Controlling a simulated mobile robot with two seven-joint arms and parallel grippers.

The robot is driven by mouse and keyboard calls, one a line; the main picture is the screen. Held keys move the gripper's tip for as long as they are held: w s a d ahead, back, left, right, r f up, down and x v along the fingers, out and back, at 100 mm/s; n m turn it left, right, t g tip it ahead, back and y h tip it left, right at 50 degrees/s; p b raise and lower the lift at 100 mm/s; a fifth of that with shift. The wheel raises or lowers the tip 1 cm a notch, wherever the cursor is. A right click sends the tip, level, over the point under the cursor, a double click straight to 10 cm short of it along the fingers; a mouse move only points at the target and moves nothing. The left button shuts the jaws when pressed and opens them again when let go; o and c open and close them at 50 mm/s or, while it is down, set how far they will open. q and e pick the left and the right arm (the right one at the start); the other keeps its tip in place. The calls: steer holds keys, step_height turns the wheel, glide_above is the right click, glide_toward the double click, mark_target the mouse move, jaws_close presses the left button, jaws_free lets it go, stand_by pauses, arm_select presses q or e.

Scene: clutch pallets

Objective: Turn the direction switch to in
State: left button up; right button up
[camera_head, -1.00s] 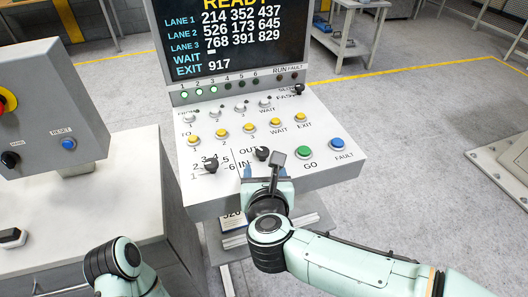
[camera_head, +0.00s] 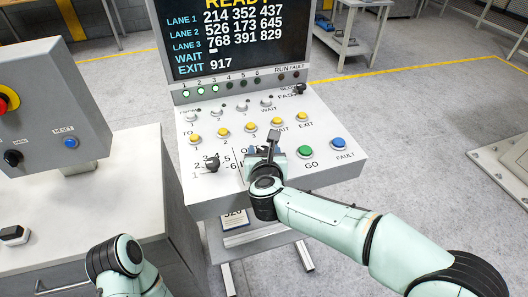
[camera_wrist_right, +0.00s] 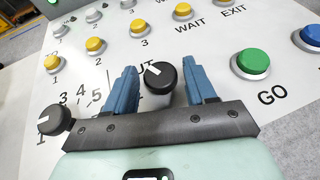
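The direction switch (camera_wrist_right: 161,78) is a round black knob with a white pointer line. In the right wrist view its pointer aims up and left, toward the partly covered OUT label (camera_wrist_right: 146,64). My right gripper (camera_wrist_right: 161,72) is open, with one blue finger on each side of the knob and a visible gap on both sides. In the head view my right gripper (camera_head: 265,154) is over the switch area of the sloped panel (camera_head: 330,176) and hides the knob. The IN label is hidden in the wrist view. My left gripper is out of view; only part of that arm shows.
A numbered black selector knob (camera_wrist_right: 54,121) sits to the left. The green GO button (camera_wrist_right: 251,63) and blue FAULT button (camera_head: 338,144) are to the right. Yellow buttons (camera_head: 222,132) line the panel above. A screen (camera_head: 236,45) stands behind.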

steer(key=c, duration=0.7)
